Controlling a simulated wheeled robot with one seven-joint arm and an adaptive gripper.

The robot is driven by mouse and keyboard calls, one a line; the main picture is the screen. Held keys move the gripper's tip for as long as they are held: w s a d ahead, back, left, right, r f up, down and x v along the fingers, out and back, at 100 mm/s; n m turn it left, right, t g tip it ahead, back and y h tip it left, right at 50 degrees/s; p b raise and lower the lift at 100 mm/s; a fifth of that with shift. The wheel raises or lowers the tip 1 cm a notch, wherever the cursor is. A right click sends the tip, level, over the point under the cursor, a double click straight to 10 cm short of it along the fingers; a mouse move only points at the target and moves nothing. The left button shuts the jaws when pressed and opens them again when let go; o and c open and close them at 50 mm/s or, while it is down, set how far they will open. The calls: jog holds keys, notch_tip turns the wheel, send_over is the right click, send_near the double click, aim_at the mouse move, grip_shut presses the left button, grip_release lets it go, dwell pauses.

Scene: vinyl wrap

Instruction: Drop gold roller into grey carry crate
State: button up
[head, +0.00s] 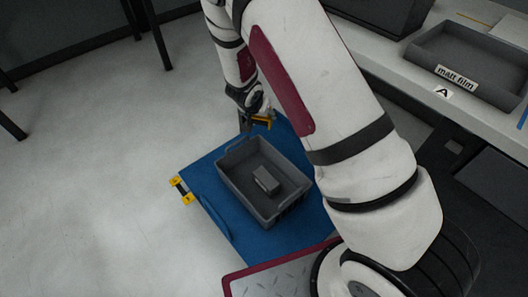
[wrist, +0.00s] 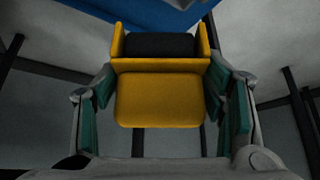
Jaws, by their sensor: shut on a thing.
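The gold roller (wrist: 158,98) is in my gripper (wrist: 160,88), between the two green-padded fingers in the wrist view. It has a yellow body with yellow side plates and a black cylinder (wrist: 160,45) at its far end. In the head view the roller (head: 262,121) shows as a small yellow piece at my gripper (head: 257,117), just beyond the back edge of the grey carry crate (head: 240,196). The crate is open at the top and holds a small grey block (head: 266,180). My arm hides part of the area to its right.
The crate stands on a blue platform (head: 203,182) with a yellow-and-black fitting (head: 182,190) on its left side. The floor at the left is clear apart from dark legs.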

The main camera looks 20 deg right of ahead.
jog(key=s+f+m+g+h+b, duration=0.1)
jog(key=s+f+m+b, duration=0.1)
jog(key=f, duration=0.8)
jog(key=s+f+m+g+h+b, duration=0.1)
jog(key=s+f+m+g+b, duration=0.1)
jog(key=f, duration=0.9)
jog(key=m+b, duration=0.1)
jog(key=m, duration=0.1)
jog(key=shift+s+a+f+m+b, duration=0.15)
jog(key=shift+s+f+m+b, duration=0.1)
jog(key=shift+f+m+b, duration=0.05)
jog(key=o, duration=1.3)
jog(key=v, duration=1.2)
jog(key=shift+a, duration=0.1)
